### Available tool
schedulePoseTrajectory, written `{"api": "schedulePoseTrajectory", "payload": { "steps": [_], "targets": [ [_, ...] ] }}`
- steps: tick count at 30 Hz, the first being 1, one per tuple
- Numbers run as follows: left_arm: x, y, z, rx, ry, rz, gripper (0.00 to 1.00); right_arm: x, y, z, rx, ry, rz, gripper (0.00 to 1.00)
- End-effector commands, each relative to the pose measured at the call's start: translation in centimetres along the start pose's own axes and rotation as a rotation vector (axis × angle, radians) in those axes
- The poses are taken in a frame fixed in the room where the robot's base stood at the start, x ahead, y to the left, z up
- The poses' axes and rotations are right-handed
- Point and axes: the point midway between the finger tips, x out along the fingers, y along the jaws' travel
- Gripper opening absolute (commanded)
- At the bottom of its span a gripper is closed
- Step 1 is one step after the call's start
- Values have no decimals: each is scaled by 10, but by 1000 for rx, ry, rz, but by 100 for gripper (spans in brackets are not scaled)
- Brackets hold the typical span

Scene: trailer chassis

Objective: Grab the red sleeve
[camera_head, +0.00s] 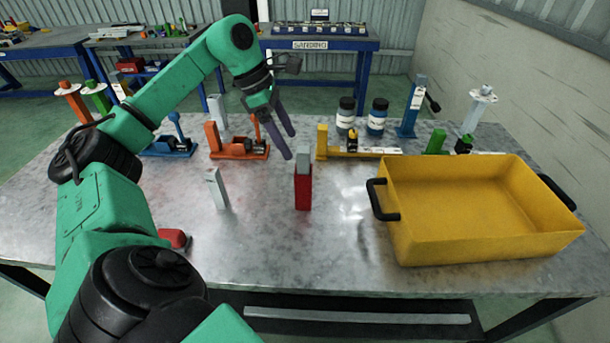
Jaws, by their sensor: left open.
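The red sleeve (303,193) stands upright near the middle of the metal table, with a grey block-like piece (303,160) rising from its top. My left gripper (281,142) comes in from the left and hangs above the table, behind and a little left of the red sleeve in the picture. Its two dark fingers are apart and point down, with nothing between them that I can see. It does not appear to touch the sleeve. My right gripper is not in view.
A yellow bin (480,245) with black handles fills the table's right side. A small white-grey upright piece (217,188) stands left of the sleeve. Orange (238,150), blue (168,147) and yellow (355,153) fixtures line the back. A red object (174,239) lies front left. The front middle is clear.

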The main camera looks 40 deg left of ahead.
Motion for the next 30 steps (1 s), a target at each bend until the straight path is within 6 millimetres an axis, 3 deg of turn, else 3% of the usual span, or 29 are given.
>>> {"api": "schedulePoseTrajectory", "payload": {
  "steps": [3,15,23,26,30],
  "targets": [
    [32,-1,-1,0,2,-4,88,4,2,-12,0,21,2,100],
    [95,-3,0,-1,-1,-4,88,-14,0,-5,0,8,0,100],
    [107,-2,-1,0,-1,1,88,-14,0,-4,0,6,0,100],
    [107,-2,-1,0,-1,1,57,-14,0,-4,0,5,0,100],
    [106,-2,-1,0,-1,1,3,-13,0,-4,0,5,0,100]
  ]
}}
